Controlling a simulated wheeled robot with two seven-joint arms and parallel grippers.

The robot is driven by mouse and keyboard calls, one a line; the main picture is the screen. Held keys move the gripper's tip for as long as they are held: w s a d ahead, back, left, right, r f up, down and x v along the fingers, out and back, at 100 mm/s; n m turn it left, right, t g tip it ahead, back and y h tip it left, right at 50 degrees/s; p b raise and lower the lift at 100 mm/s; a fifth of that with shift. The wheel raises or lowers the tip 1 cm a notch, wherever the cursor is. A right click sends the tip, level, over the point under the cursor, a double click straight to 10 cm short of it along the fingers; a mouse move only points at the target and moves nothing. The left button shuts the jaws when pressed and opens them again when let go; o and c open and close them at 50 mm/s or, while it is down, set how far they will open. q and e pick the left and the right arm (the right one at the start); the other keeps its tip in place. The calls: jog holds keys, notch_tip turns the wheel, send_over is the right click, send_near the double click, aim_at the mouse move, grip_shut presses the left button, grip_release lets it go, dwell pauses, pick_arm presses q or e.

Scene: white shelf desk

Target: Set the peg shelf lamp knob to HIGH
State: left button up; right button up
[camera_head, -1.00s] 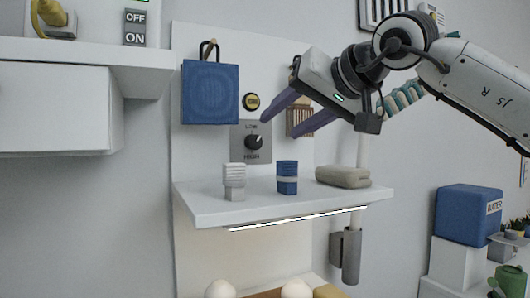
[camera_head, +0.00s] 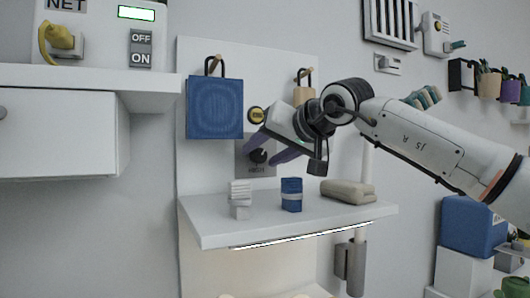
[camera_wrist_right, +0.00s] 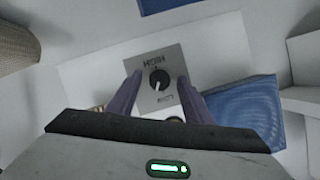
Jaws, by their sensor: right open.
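The lamp knob (camera_head: 258,157) is a round black dial on a grey plate (camera_head: 243,150) fixed to the white back panel, partly hidden by my gripper in the head view. In the right wrist view, which is turned upside down, the knob (camera_wrist_right: 159,79) shows clearly between HIGH at the top and LOW at the bottom. Its white mark points down and slightly left, toward LOW. My right gripper (camera_head: 261,153) is open, with its two purple fingers on either side of the knob. Whether they touch it I cannot tell. My left gripper is out of view.
A blue hanging bag (camera_head: 214,108) is left of the plate, and a yellow-centred round button (camera_head: 256,115) sits above it. On the white shelf (camera_head: 215,226) below stand a white ribbed object (camera_head: 240,195), a blue one (camera_head: 291,194) and a beige folded cloth (camera_head: 347,191).

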jog(key=c, duration=1.1)
jog(key=shift+o, duration=0.2)
jog(key=shift+d+m+y+p, duration=0.1)
jog(key=shift+m+y+p, duration=0.35)
jog(key=shift+m, duration=0.15)
jog(key=shift+m+y+p, duration=0.3)
jog(key=shift+m+y, duration=0.15)
jog(key=shift+m, duration=0.25)
jog(key=shift+d+f+m+y, duration=0.15)
jog(key=shift+m+y, duration=0.45)
jog(key=shift+m, duration=0.5)
jog(key=o, duration=1.1)
jog(key=shift+c, duration=0.2)
